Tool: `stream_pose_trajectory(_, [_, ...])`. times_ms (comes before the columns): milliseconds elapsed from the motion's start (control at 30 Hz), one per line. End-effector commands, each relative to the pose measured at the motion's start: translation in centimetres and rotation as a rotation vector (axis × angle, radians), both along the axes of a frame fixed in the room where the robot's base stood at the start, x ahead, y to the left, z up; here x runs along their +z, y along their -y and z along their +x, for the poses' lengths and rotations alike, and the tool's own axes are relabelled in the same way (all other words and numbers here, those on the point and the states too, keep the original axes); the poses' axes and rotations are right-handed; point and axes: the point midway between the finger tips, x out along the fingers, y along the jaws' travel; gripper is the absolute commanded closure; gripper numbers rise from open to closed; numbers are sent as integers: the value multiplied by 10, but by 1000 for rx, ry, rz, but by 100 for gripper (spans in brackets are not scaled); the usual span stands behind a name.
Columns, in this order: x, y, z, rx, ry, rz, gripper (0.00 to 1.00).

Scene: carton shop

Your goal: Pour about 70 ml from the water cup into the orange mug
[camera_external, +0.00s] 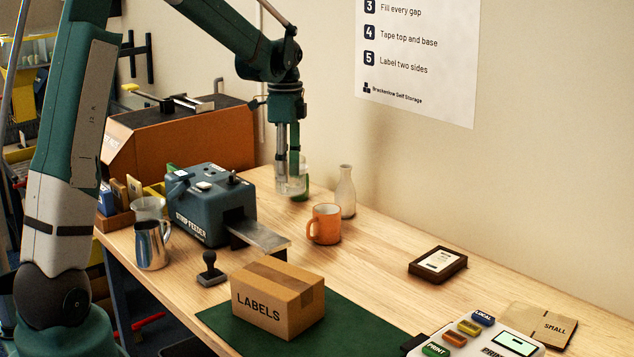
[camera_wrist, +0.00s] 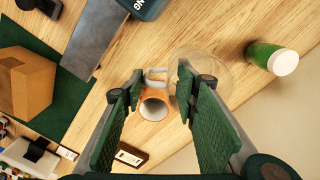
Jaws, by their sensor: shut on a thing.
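My gripper (camera_external: 289,173) points down and is shut on the clear water cup (camera_external: 288,187), which is held above the table behind the feeder and looks about upright. In the wrist view my gripper (camera_wrist: 157,82) has a pale loop between its fingertips, perhaps the cup's handle. The faint see-through round of the cup (camera_wrist: 215,75) lies beside the right finger. The water level cannot be made out. The orange mug (camera_external: 326,224) stands upright on the table, right of and nearer than the cup. The mug (camera_wrist: 153,108) shows between the fingers in the wrist view, below the cup.
A pale bottle (camera_external: 345,192) stands behind the mug. A green container with a white lid (camera_wrist: 274,57) stands near the cup. The strip feeder (camera_external: 210,205) is left of the mug. A labels carton (camera_external: 278,300) sits in front.

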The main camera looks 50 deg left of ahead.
Motion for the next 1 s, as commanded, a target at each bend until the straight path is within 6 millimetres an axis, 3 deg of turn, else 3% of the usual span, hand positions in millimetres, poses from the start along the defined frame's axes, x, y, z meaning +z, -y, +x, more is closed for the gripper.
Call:
stream_pose_trajectory(200, [-42,0,0,0,0,0,89])
stream_pose_trajectory(400, [-69,0,0,0,0,0,89])
stream_pose_trajectory(600, [-79,0,0,0,0,0,89])
stream_pose_trajectory(1000, [-79,2,0,-2,3,12,89])
